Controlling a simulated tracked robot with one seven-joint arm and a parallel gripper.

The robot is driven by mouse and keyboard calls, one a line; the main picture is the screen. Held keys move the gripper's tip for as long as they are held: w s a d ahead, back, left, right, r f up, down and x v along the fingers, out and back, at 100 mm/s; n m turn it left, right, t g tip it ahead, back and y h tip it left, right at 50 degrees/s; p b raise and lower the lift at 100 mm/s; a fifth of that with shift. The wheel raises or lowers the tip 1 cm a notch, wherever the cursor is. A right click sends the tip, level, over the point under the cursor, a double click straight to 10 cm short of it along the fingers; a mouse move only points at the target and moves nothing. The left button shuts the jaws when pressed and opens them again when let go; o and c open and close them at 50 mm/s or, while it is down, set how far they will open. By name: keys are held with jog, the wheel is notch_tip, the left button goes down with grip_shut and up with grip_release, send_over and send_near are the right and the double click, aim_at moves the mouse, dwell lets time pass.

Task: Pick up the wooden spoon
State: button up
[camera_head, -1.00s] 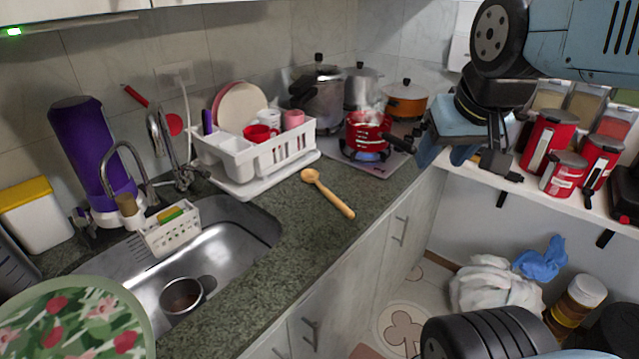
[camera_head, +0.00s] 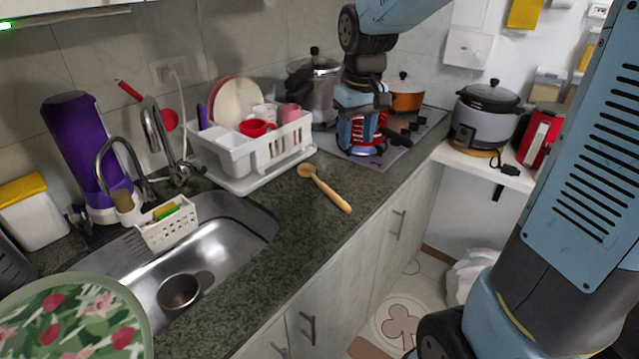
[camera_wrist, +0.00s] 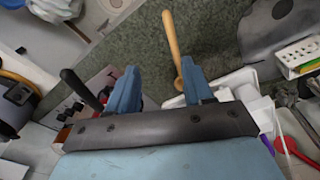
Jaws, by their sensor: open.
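The wooden spoon (camera_head: 326,189) lies on the dark green counter, between the sink and the stove, its bowl toward the dish rack and its handle toward the counter's front edge. In the wrist view the spoon (camera_wrist: 171,42) shows beyond the fingertips, its lower end partly behind the right finger. My gripper (camera_head: 364,132) is above the stove in the head view, in front of the red pot, up and to the right of the spoon. In the wrist view my gripper (camera_wrist: 159,80) has its two blue fingers apart with nothing between them.
A white dish rack (camera_head: 250,150) with plates and cups stands just behind the spoon. The sink (camera_head: 215,255) is to its left. A red pot (camera_head: 371,128) and an orange pot (camera_head: 405,94) are on the stove. The counter around the spoon is clear.

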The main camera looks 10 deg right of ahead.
jog(key=n+g, duration=0.1)
send_over(334, 194)
notch_tip(334, 194, down, 4)
jog(key=f, duration=0.1)
notch_tip(334, 194, down, 8)
jog(key=shift+a+f, duration=0.1)
jog(key=shift+d+f, duration=0.2)
jog(key=shift+f, duration=2.45)
grip_shut()
